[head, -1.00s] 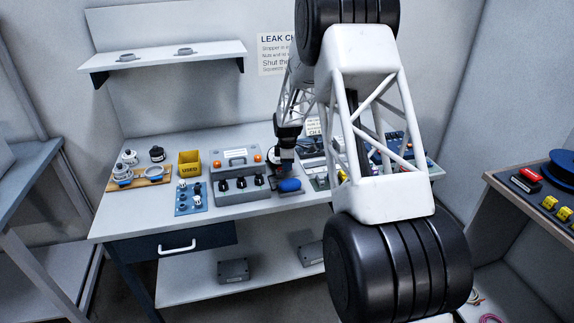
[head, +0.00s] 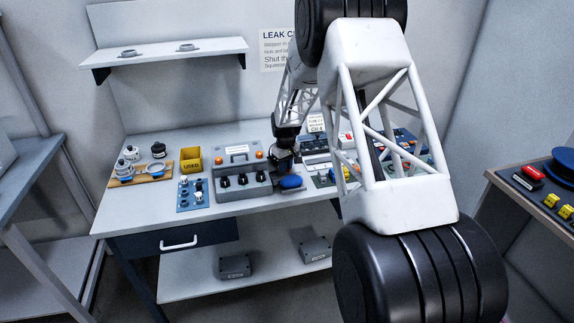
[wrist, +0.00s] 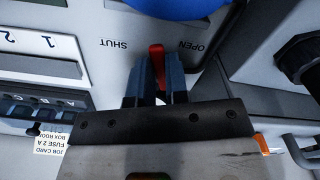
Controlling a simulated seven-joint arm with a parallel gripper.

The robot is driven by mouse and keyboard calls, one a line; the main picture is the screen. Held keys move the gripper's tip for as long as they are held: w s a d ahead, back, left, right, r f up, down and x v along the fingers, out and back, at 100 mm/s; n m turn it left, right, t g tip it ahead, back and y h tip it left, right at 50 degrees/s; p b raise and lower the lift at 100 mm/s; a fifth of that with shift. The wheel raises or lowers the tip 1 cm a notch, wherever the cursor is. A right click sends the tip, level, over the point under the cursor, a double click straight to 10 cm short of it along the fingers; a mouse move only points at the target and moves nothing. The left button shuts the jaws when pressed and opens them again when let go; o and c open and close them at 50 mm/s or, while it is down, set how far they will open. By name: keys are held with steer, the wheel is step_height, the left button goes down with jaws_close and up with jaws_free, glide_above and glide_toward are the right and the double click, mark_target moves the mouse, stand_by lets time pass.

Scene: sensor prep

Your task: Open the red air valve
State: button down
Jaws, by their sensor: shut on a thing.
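The red air valve lever (wrist: 157,58) shows in the wrist view between my two dark fingers. My gripper (wrist: 158,72) is shut on it, and the fingers cover its sides. The lever stands between the printed words SHUT (wrist: 115,44) and OPEN (wrist: 192,47) on the grey panel. In the head view my gripper (head: 283,170) is at the right end of the grey control box (head: 240,188), and the lever is hidden there.
A blue bulb (head: 291,182) lies close beside my gripper; its edge shows in the wrist view (wrist: 180,8). A yellow USED bin (head: 191,160), a blue plate with fittings (head: 183,205) and a wooden board (head: 125,181) stand left on the bench.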

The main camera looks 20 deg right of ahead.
steer(key=shift+a+r+m, duration=0.1)
steer(key=shift+a+m, duration=0.25)
steer(key=shift+m, duration=0.8)
steer(key=shift+a+m, duration=0.3)
steer(key=shift+m, duration=0.85)
steer(key=c, duration=1.1)
jaws_free()
steer(key=shift+r, duration=0.1)
step_height(320, 180, up, 8)
steer(key=shift+f, duration=0.25)
steer(key=shift+s+r, duration=0.1)
steer(key=shift+s, duration=0.05)
